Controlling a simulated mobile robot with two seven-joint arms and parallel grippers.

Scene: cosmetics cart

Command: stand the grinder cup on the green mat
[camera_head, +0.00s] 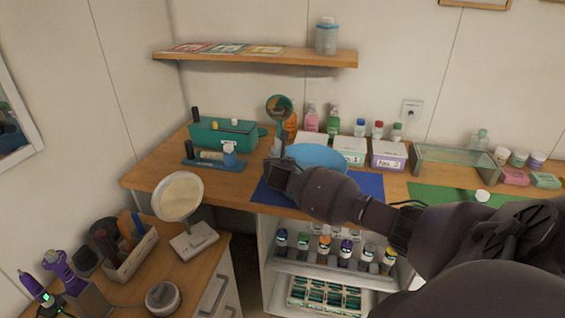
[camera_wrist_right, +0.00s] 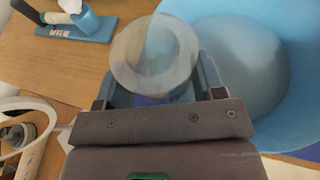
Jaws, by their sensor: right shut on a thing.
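The grinder cup (camera_wrist_right: 155,55) appears as a clear, round-rimmed cup between the fingers of my right gripper (camera_wrist_right: 158,88) in the right wrist view. The gripper is shut on it. In the head view my right gripper (camera_head: 278,165) is above the left part of the blue mat, just left of the blue bowl (camera_head: 318,157); the cup is hard to make out there. The green mat (camera_head: 430,196) lies farther right on the counter, partly hidden by my right arm. My left gripper is not in view.
The blue bowl, also in the right wrist view (camera_wrist_right: 290,60), is close beside the gripper. A blue tool stand (camera_head: 213,164) is left. Labelled boxes (camera_head: 387,156) and a glass tray (camera_head: 455,162) line the back. A small white-topped item (camera_head: 482,196) is at the green mat.

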